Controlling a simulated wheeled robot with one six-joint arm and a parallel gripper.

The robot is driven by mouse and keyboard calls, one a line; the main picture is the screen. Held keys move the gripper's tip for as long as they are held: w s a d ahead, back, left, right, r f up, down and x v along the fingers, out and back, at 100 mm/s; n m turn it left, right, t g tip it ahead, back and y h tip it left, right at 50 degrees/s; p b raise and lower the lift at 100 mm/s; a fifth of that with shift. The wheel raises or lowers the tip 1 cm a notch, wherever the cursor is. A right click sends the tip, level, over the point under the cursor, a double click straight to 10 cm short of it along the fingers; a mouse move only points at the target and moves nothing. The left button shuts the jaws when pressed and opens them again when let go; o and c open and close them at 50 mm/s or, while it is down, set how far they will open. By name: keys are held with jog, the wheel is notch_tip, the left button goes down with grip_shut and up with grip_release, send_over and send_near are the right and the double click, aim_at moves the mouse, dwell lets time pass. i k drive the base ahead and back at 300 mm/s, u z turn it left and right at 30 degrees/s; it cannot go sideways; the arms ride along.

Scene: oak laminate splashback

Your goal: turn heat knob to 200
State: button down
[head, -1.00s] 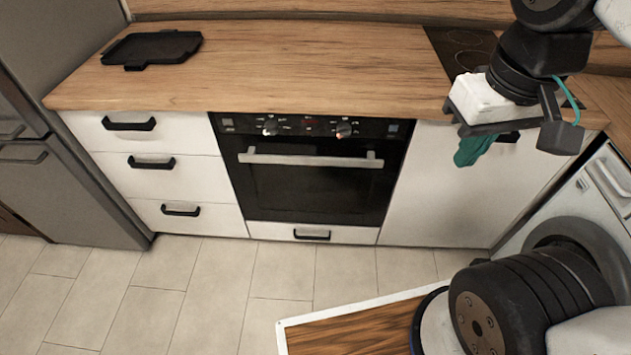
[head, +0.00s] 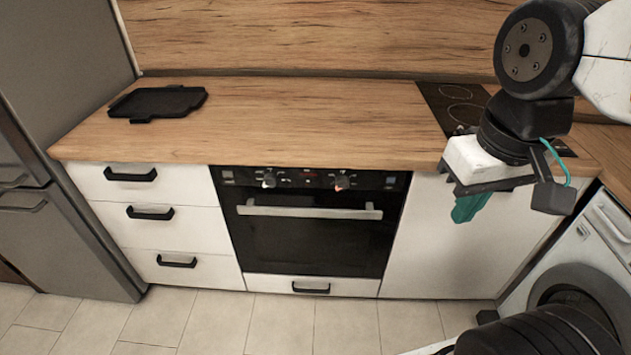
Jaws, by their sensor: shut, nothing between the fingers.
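The built-in oven (head: 310,235) sits under the wooden worktop, its door closed. Its black control panel carries a left knob (head: 269,181) and a right knob (head: 342,182); the markings are too small to read, so I cannot tell which one is the heat knob or where it is set. My gripper (head: 468,208), with teal fingers pointing down, is in front of the white cabinet front right of the oven. It is shut and empty, apart from both knobs.
A silver bar handle (head: 310,211) sticks out across the oven door. White drawers (head: 150,215) with black handles are at left, beside a grey fridge (head: 60,150). A black tray (head: 157,103) lies on the worktop (head: 300,120). A hob (head: 455,105) and a washing machine (head: 575,265) are at right.

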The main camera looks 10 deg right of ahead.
aim_at(342, 181)
jog(key=z, duration=2.35)
jog(key=k, duration=0.9)
jog(key=u, duration=1.85)
